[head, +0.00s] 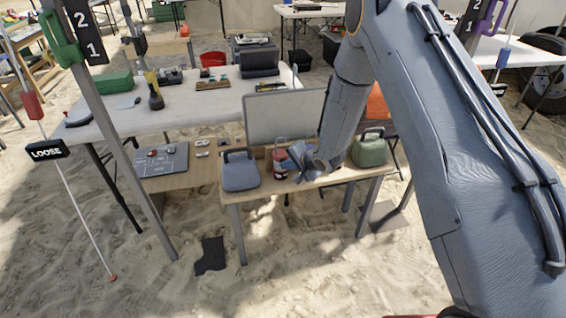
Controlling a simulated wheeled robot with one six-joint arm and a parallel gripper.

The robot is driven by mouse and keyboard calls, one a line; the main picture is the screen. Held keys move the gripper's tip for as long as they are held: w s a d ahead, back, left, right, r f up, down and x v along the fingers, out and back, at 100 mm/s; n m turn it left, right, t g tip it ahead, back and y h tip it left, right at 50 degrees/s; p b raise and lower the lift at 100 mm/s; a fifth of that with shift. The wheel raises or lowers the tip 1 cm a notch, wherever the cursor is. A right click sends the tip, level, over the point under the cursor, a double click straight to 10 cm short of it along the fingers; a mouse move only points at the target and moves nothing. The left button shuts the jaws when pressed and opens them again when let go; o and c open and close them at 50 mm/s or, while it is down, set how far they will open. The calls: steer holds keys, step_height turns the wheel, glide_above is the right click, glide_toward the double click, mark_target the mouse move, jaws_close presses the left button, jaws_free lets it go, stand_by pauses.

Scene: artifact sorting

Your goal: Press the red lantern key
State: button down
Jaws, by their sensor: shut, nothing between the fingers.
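A small red lantern-like object (281,174) with a pale middle and a thin handle stands on the small wooden table (210,196), between a blue-grey handled case and a green one. My arm comes in from the upper right, and my gripper (299,166) is low over this table, just right of the red object and partly overlapping it in the picture. The gripper is shut and holds nothing. Whether it touches the red object cannot be told, and no separate key can be made out at this size.
The blue-grey case (240,172) and the green case (369,149) flank the gripper. A grey upright panel (270,118) stands behind. A long white table (185,110) with several items is farther back. Open sand (310,275) lies in front.

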steer(key=shift+w, duration=0.2)
stand_by(0.3)
steer(key=shift+s, duration=0.2)
steer(key=shift+s+d+p, duration=0.15)
steer(key=shift+s+p, duration=0.2)
steer(key=shift+s, duration=0.1)
steer(key=s+d+p, duration=0.1)
steer(key=s+p, duration=0.2)
steer(key=s, duration=0.2)
steer(key=shift+s+d, duration=0.3)
steer(key=shift+s, duration=0.1)
stand_by(0.4)
